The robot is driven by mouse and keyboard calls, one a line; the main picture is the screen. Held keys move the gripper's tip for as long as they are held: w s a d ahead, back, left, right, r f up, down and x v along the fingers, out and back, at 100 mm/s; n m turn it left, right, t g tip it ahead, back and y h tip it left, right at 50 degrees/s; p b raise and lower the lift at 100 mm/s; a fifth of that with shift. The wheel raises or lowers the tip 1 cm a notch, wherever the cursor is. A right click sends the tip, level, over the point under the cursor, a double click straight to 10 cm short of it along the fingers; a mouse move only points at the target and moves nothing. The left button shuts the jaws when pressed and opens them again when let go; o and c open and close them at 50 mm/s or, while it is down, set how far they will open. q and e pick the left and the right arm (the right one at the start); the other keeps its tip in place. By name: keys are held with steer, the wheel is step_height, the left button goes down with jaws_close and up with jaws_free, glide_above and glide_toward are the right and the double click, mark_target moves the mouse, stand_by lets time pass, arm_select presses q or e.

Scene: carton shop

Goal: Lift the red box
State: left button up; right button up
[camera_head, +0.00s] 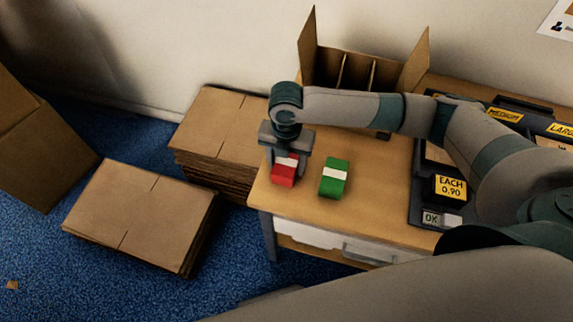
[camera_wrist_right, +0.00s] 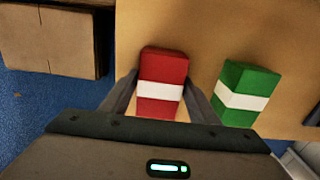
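The red box (camera_head: 283,175) with a white band sits near the left end of the wooden table (camera_head: 310,209). It also shows in the right wrist view (camera_wrist_right: 164,68). My right gripper (camera_head: 287,168) points down over it, with one finger on each side of the box. In the right wrist view the fingers (camera_wrist_right: 162,88) lie close along both sides. I cannot tell whether they press on it. No clear space shows under the box. My left gripper is not in view.
A green box (camera_head: 335,177) with a white band stands just right of the red one. An open divided carton (camera_head: 309,45) is behind. A dark console with signs (camera_head: 451,187) is to the right. Flat cardboard stacks (camera_head: 140,208) lie left of the table.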

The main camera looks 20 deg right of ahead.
mark_target(286, 161)
steer(key=c, duration=0.7)
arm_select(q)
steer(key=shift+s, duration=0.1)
arm_select(e)
steer(key=shift+r, duration=0.7)
step_height(286, 161, up, 2)
steer(key=shift+w+r+b, duration=0.1)
steer(key=shift+r+b, duration=0.15)
steer(key=shift+b, duration=0.3)
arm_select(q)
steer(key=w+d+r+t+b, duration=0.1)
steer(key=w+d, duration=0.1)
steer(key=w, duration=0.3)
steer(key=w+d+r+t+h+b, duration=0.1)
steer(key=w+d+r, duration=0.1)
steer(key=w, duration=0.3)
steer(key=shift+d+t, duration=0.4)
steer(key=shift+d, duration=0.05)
arm_select(e)
steer(key=d+r, duration=0.2)
steer(key=d, duration=0.2)
steer(key=d+r, duration=0.2)
steer(key=d, duration=0.1)
steer(key=s+d+r, duration=0.1)
steer(key=d+r, duration=0.2)
steer(key=d, duration=0.1)
steer(key=shift+s+d, duration=0.1)
steer(key=shift+d, duration=0.2)
